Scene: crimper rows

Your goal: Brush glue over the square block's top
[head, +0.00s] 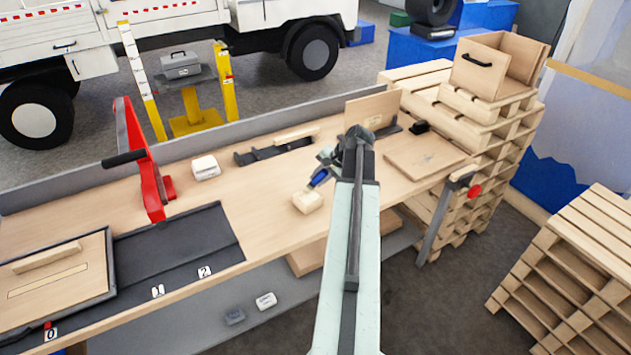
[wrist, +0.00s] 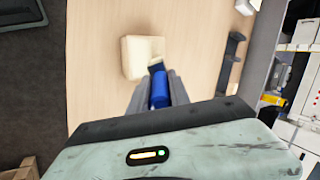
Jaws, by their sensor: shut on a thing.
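The pale, cream square block (head: 307,202) lies on the wooden bench top near its front edge. It also shows in the wrist view (wrist: 138,56). My gripper (head: 326,163) is shut on a brush with a blue handle (head: 319,178), which also shows between the fingers in the wrist view (wrist: 160,91). The brush tilts down toward the block. Its dark end is at the block's edge in the wrist view; I cannot tell whether it touches. No glue can be made out on the block's top.
A red lever press (head: 150,170) and a white block (head: 206,167) stand to the left. A dark rack (head: 275,149) lies behind, an upright wooden board (head: 372,109) behind right. A flat wooden board (head: 424,155) lies to the right. Bench left of the block is clear.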

